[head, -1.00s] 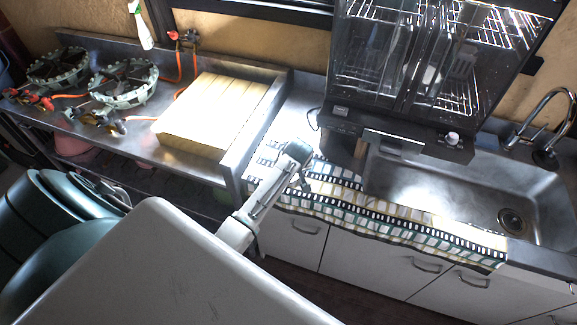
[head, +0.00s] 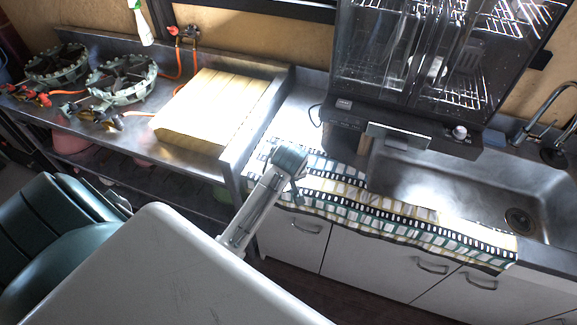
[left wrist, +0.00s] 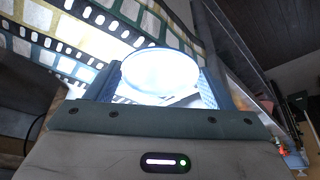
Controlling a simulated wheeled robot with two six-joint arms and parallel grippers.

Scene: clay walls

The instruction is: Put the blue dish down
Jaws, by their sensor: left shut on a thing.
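My left gripper (left wrist: 160,78) is shut on the blue dish (left wrist: 160,66), a round, pale, brightly lit shape between its two fingers in the left wrist view. In the head view my left gripper (head: 290,160) is at the counter's front edge, by the left part of the patterned cloth (head: 375,205). I cannot make out the dish in the head view. I cannot tell whether the dish touches the cloth. My right gripper is not in view.
A dark glass-fronted rack cabinet (head: 400,60) stands behind the cloth. A metal sink (head: 450,190) is at the right. At the left, a steel bench holds a yellow slab (head: 210,110) and burners (head: 120,80). White cabinet doors (head: 380,265) are below the counter.

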